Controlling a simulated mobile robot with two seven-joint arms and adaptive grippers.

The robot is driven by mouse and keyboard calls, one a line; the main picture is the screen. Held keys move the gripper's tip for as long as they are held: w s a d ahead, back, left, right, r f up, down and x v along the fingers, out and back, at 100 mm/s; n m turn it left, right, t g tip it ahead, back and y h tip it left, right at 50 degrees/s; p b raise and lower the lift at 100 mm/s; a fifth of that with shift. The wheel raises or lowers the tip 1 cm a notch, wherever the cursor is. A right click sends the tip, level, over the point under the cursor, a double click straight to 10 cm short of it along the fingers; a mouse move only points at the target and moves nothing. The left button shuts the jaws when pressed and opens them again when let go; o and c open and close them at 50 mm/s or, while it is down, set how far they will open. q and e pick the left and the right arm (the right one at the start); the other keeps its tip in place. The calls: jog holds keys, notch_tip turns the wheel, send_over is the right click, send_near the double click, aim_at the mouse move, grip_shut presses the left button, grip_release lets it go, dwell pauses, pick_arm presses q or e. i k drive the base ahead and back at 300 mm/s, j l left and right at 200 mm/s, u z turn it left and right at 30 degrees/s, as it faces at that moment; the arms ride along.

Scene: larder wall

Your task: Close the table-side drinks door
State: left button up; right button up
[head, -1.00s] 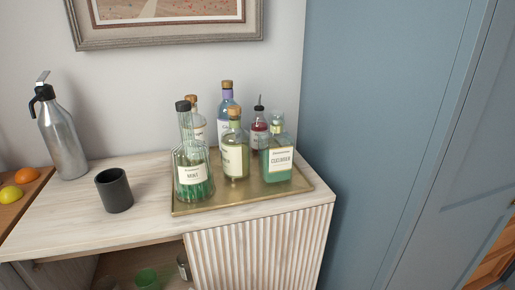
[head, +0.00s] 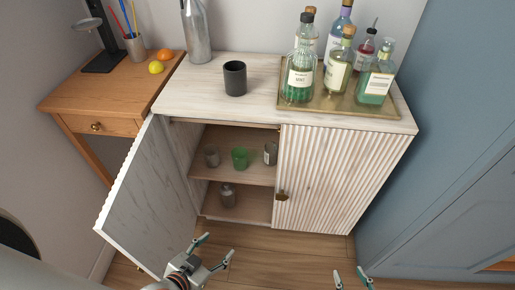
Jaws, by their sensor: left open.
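The table-side drinks door (head: 150,205) is the left door of the pale cabinet (head: 205,95). It stands swung wide open toward the front left, near the small wooden table, with its marbled inner face showing. My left gripper (head: 216,248) is open and empty at the bottom, to the right of the door's lower part and in front of the cabinet opening. I cannot tell whether it touches the door. My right gripper (head: 350,273) shows only its fingertips at the bottom edge, spread apart with nothing between them.
The fluted right door (head: 335,180) is shut. Shelves inside hold a green glass (head: 240,159) and several other vessels. A tray (head: 400,106) of bottles and a dark cup (head: 235,78) stand on top. The wooden table (head: 105,95) is at left. Floor in front is clear.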

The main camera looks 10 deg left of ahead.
aim_at(149, 214)
jog(key=k+j+u, duration=0.15)
jog(key=k+u, duration=0.15)
jog(key=u, duration=0.15)
jog(key=k+j+u, duration=0.25)
jog(key=u, duration=0.15)
jog(key=k+j, duration=0.05)
